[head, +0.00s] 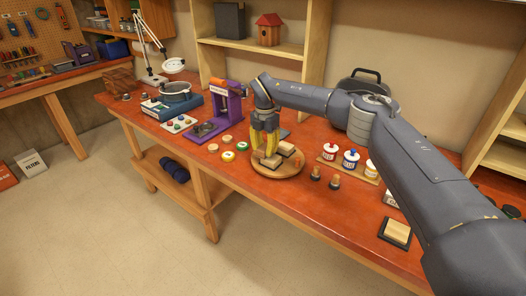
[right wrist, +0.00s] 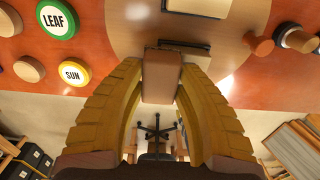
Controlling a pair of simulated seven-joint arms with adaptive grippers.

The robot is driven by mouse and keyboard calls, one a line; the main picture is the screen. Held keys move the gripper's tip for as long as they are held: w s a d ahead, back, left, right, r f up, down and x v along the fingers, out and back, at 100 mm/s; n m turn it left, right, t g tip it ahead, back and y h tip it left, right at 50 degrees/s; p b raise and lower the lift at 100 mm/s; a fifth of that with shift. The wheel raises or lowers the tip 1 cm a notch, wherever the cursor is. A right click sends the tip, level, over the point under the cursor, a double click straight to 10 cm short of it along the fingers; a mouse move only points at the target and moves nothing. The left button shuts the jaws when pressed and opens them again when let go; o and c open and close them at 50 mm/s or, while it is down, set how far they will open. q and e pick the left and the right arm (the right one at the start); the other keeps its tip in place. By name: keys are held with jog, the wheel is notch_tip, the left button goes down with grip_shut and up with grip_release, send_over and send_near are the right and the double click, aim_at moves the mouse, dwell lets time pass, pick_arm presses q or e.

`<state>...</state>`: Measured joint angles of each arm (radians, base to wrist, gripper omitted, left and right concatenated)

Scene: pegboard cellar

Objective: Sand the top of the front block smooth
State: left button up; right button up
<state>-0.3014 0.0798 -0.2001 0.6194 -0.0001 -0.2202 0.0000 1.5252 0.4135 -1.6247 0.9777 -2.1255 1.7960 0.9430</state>
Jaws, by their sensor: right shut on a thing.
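My right gripper (head: 265,150) points down over a round wooden board (head: 276,174) on the bench. Its yellow fingers also show in the right wrist view (right wrist: 161,85), shut on a small brown block (right wrist: 162,76), which looks like the sanding block. The front block (head: 272,161) lies on the board, right by the fingertips; in the right wrist view it appears to be the pale block (right wrist: 198,56) just beyond the held one. I cannot tell whether the two touch. A second block (head: 287,149) lies farther back on the board. My left gripper is out of view.
Round stamps, one marked SUN (right wrist: 74,73) and one LEAF (right wrist: 57,19), lie left of the board. Knobbed pegs (head: 315,173) stand on its right. Paint jars (head: 351,159) and a purple press (head: 228,103) are nearby. The bench front is fairly clear.

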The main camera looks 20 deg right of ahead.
jog(key=shift+w+a+r, duration=0.15)
jog(key=shift+w+a, duration=0.05)
jog(key=shift+a, duration=0.05)
jog(key=shift+d+r, duration=0.1)
jog(key=shift+r, duration=3.8)
